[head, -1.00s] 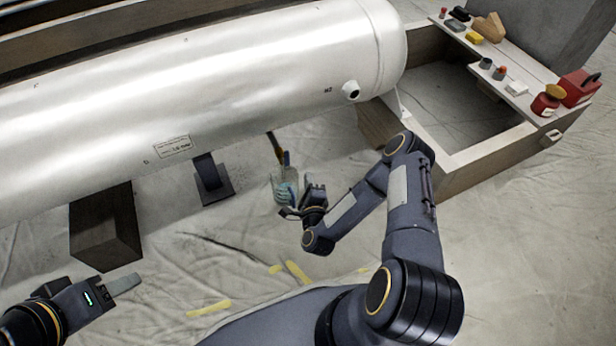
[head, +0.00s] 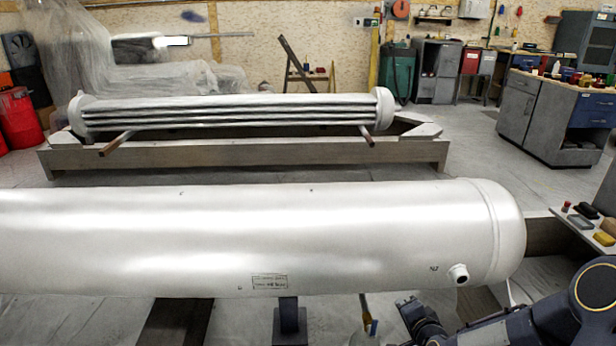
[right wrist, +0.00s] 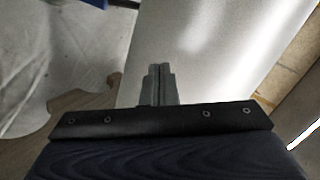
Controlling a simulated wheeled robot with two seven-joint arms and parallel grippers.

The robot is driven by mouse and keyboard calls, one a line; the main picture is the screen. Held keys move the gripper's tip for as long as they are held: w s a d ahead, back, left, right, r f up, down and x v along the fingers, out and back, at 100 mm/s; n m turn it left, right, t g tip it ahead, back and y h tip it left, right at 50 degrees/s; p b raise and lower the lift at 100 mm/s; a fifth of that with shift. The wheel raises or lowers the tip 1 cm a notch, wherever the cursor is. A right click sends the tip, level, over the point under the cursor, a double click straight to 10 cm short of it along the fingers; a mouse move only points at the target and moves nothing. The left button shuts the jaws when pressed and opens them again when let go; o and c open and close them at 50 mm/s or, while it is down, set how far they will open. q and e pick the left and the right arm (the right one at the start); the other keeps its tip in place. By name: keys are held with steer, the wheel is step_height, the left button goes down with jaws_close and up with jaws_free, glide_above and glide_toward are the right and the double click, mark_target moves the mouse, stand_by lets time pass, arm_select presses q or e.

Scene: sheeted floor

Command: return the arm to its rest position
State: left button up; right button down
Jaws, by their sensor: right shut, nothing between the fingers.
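My right arm (head: 585,315) comes in at the bottom right of the head view, bent, with its dark wrist end (head: 425,322) low in front of the silver tank (head: 250,235). In the right wrist view my right gripper (right wrist: 159,70) is shut, its grey fingers together with nothing between them. The pale curved surface behind the fingers looks like the tank; I cannot tell how close it is. My left arm and gripper are out of view.
A brush handle (head: 366,312) stands just left of my right wrist. A tank support (head: 289,320) is below the tank. A shelf with small items (head: 583,222) is at the right edge. Behind stand a tube bundle (head: 230,112) on a frame and a cabinet (head: 560,115).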

steer(key=s+r+n+g, duration=0.4)
steer(key=s+r+n, duration=0.2)
steer(key=s+r, duration=0.75)
steer(key=s+a+r+n+g+y, duration=0.1)
steer(key=s+a+n+g, duration=0.1)
steer(key=s, duration=0.7)
steer(key=s+a+r+n+g+y, duration=0.1)
steer(key=s+n, duration=0.1)
steer(key=s, duration=0.7)
step_height(320, 180, up, 36)
steer(key=p, duration=3.5)
steer(key=shift+f, duration=0.25)
steer(key=shift+a, duration=0.1)
